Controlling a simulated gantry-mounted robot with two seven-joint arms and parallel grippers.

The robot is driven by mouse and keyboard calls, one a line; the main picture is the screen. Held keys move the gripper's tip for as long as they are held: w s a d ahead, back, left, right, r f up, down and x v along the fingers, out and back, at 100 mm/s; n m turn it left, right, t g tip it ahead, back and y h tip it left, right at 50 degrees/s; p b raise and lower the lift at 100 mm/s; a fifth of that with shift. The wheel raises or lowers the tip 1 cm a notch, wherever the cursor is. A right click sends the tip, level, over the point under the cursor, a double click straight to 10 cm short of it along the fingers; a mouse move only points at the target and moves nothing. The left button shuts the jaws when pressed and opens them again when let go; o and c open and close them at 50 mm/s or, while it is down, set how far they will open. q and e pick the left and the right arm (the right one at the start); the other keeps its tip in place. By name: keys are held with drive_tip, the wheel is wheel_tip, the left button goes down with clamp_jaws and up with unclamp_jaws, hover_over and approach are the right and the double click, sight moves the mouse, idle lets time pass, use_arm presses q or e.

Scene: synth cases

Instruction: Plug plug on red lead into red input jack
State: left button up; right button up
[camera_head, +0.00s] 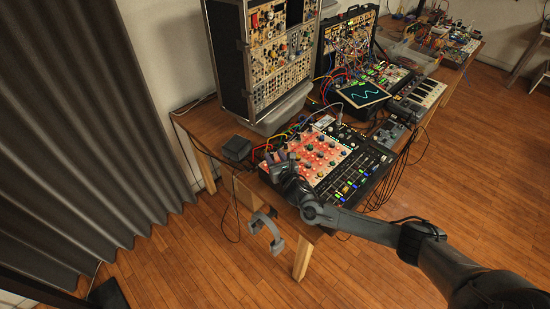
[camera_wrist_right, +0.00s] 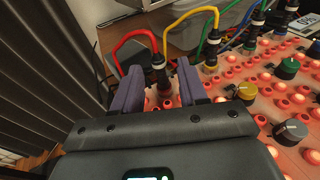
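The plug on the red lead (camera_wrist_right: 158,72) is black and stands roughly upright in the right wrist view, with the red lead arching from its top to the left. My right gripper (camera_wrist_right: 158,88) has its two dark fingers on either side of this plug, with narrow gaps visible between fingers and plug. In the head view my right gripper (camera_head: 280,160) is low over the left edge of the red-lit panel (camera_head: 318,155). The fingers and palm hide the plug's lower end, so I cannot tell whether it sits in a jack. The red input jack is not clearly identifiable. My left gripper is not in view.
Yellow, green and blue leads (camera_wrist_right: 208,40) stand plugged in just right of the gripper. Knobs (camera_wrist_right: 290,130) rise from the panel. A black mixer (camera_head: 355,175) adjoins it. A tall synth case (camera_head: 265,60) stands behind. Headphones (camera_head: 266,230) hang at the table's front edge.

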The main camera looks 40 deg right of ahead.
drive_tip(key=shift+s, duration=0.1)
drive_tip(key=shift+s+a+r, duration=0.1)
drive_tip(key=shift+s+a, duration=0.05)
drive_tip(key=shift+s, duration=0.1)
drive_tip(key=p+v, duration=0.2)
drive_tip(key=v, duration=0.6)
drive_tip(key=shift+s+a, duration=0.15)
drive_tip(key=shift+s, duration=0.25)
drive_tip(key=shift+s+a+r+p, duration=0.15)
drive_tip(key=shift+s+p, duration=0.15)
drive_tip(key=shift+s, duration=0.3)
drive_tip(key=shift+a, duration=0.1)
